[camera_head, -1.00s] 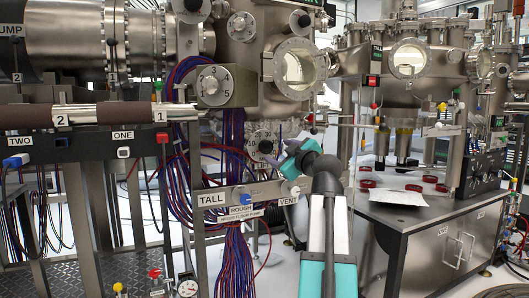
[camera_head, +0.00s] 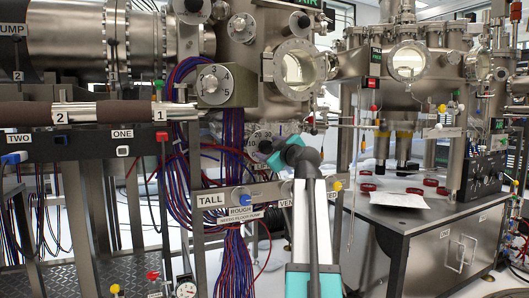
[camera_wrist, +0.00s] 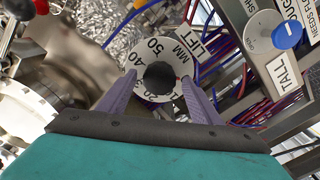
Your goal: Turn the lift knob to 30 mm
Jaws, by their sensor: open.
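The lift knob shows in the wrist view as a dark round hub (camera_wrist: 160,78) in the middle of a pale dial (camera_wrist: 145,52). The dial carries the numbers 20, 40 and 50 and the words MM and LIFT; part of its scale is hidden behind the hub and fingers. I cannot read the setting. My gripper (camera_wrist: 159,84) is open, with one purple finger on each side of the hub. I cannot tell whether the fingers touch it. In the head view my teal gripper (camera_head: 268,151) is at the lower edge of the lift dial (camera_head: 262,132) and hides part of it.
A larger numbered knob (camera_head: 213,85) is on a block above and left. Below are the TALL label (camera_head: 211,199) and a blue knob (camera_head: 245,199) on a metal rail. Red and blue cables (camera_head: 233,150) hang close by. A table with papers (camera_head: 398,199) stands right.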

